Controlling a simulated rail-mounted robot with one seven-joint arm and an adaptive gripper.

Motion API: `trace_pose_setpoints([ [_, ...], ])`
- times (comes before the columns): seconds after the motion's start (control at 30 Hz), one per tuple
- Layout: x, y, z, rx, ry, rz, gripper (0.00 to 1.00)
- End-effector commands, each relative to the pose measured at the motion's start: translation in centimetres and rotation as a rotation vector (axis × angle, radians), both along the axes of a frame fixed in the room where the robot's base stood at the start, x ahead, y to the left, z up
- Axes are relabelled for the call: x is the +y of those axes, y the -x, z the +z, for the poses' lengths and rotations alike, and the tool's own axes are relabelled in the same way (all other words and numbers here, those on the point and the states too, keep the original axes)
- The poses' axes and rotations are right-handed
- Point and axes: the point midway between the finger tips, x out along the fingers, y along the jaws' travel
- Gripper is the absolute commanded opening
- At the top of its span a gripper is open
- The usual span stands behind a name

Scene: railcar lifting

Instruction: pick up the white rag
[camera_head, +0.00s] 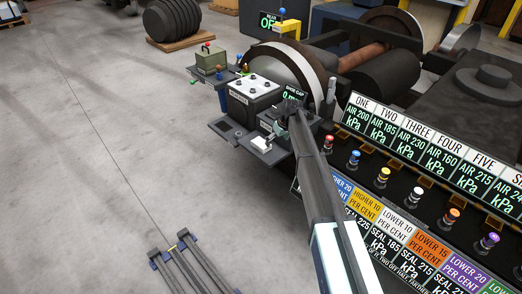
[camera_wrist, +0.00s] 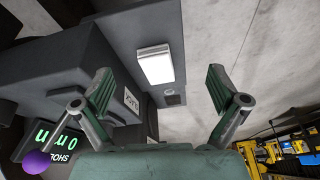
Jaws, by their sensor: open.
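The white rag (camera_head: 261,143) appears as a small white folded block on a grey ledge (camera_head: 226,128) in front of the wheel. It also shows in the wrist view as a white rectangular block (camera_wrist: 155,66), lying on the dark grey ledge and beyond my fingertips. My gripper (camera_wrist: 160,84) is open, its two green fingers apart with nothing between them. The rag lies roughly midway between the fingers in the picture, apart from them. In the head view, my gripper (camera_head: 285,118) is small and partly hidden by my arm, above and right of the rag.
A grey box with a white top (camera_head: 252,91) stands just behind the rag. A dark block with a white label (camera_wrist: 131,102) is close to the left finger in the wrist view. A console with several coloured knobs (camera_head: 383,177) lies right. The floor (camera_head: 110,130) is open at left.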

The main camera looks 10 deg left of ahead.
Motion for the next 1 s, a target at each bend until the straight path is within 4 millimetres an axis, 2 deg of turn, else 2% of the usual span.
trace_pose_setpoints([
  [0.03, 1.1, -2.4, 1.5, -0.028, -0.006, 0.038, 0.97],
  [0.1, 2.0, -4.1, 3.3, -0.058, -0.01, 0.093, 0.97],
  [0.2, 2.8, -5.5, 4.9, -0.087, -0.012, 0.151, 0.97],
  [0.3, 3.2, -5.9, 4.9, -0.096, -0.013, 0.175, 0.97],
  [0.47, 3.9, -6.5, 2.6, -0.094, -0.012, 0.175, 0.97],
  [0.8, 5.9, -8.1, -3.5, -0.094, -0.011, 0.174, 0.97],
  [1.0, 6.5, -8.6, -5.5, -0.095, -0.012, 0.173, 0.97],
])
